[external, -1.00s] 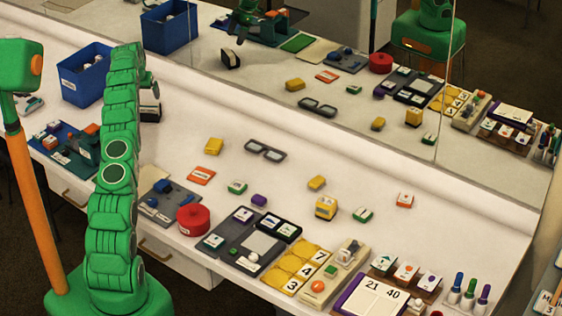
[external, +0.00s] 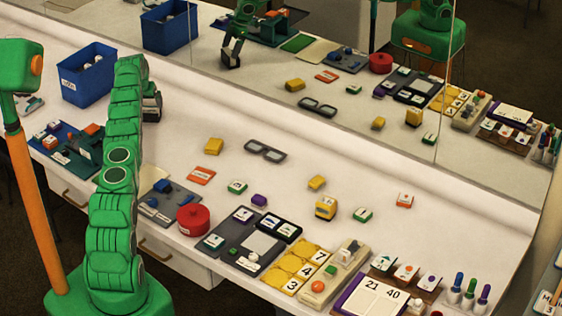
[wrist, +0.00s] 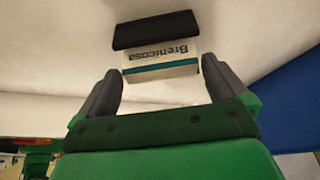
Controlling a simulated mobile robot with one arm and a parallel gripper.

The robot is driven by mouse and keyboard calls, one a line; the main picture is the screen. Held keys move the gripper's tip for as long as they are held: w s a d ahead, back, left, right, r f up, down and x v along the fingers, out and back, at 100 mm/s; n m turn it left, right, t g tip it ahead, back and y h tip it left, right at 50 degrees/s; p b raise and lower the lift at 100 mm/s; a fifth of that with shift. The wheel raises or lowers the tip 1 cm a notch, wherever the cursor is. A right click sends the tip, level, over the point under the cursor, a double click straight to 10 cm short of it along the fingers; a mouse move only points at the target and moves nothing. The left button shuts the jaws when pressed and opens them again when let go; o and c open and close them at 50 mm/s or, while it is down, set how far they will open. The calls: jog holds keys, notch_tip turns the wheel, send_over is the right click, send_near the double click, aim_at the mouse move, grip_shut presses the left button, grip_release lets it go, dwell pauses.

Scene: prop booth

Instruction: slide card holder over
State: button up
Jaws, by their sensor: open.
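The card holder (wrist: 155,30) shows in the wrist view as a dark bar against a white card with a teal stripe, lettered "Brenicosa". My gripper (wrist: 161,68) is open, with one dark finger at each side of the card's near end. I cannot tell whether either finger touches it. In the external view the holder (external: 153,107) is a small dark and pale block just right of my arm's far end, partly hidden by it. My gripper is hidden behind my arm there, but its reflection shows in the mirror, low at the counter.
A blue bin (external: 88,74) stands left of my arm's far end. The mirror (external: 330,60) runs along the back. Glasses (external: 265,150), a yellow block (external: 214,146) and a red round container (external: 193,219) lie to the right.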

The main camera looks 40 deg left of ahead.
aim_at(155, 109)
jog(key=shift+c, duration=0.2)
jog(key=c, duration=0.8)
jog(key=shift+d, duration=0.2)
jog(key=shift+d+r, duration=0.15)
jog(key=shift+d, duration=9.65)
